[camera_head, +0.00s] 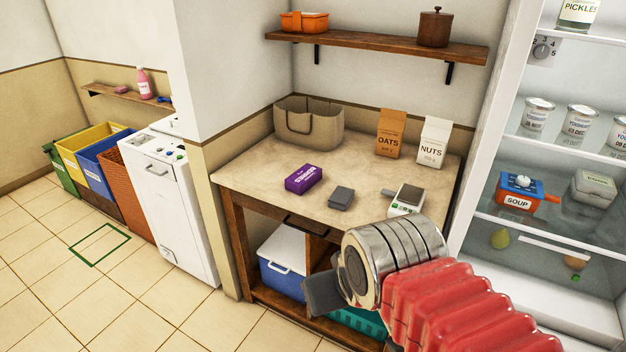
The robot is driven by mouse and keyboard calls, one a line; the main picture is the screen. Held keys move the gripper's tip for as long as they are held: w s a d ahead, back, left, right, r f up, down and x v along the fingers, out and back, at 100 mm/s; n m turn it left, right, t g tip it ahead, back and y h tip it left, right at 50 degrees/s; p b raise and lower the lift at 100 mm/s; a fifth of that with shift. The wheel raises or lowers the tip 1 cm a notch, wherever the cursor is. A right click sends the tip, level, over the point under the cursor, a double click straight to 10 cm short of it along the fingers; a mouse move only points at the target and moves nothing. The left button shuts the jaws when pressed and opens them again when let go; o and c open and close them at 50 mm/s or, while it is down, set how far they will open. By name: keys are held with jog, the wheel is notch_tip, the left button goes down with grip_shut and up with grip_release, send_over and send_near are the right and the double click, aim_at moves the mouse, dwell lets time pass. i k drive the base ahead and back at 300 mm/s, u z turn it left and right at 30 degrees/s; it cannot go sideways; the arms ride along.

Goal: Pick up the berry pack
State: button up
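No item in view has a label that I can clearly read as berries. A purple box (303,179) with pale lettering lies on the beige worktop, left of a small grey block. A grey-green lidded pack (593,187) with a small label stands on the middle fridge shelf at the right; its lettering is too small to read. I cannot tell which one is the berry pack. My gripper (323,295) is in front of the worktop, low, away from both. One dark finger shows; the rest is hidden behind my wrist, so its opening cannot be seen.
The worktop (254,178) also holds a tan bag (309,122), oats (390,133), nuts (433,142), the grey block (341,198) and a scale (407,200). A soup container (520,189) stands left of the lidded pack. A wooden wall shelf (375,42) hangs above. Floor at left is clear.

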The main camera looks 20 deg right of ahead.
aim_at(300, 181)
jog(key=u, duration=0.05)
jog(key=i, duration=0.85)
jog(key=u, duration=2.15)
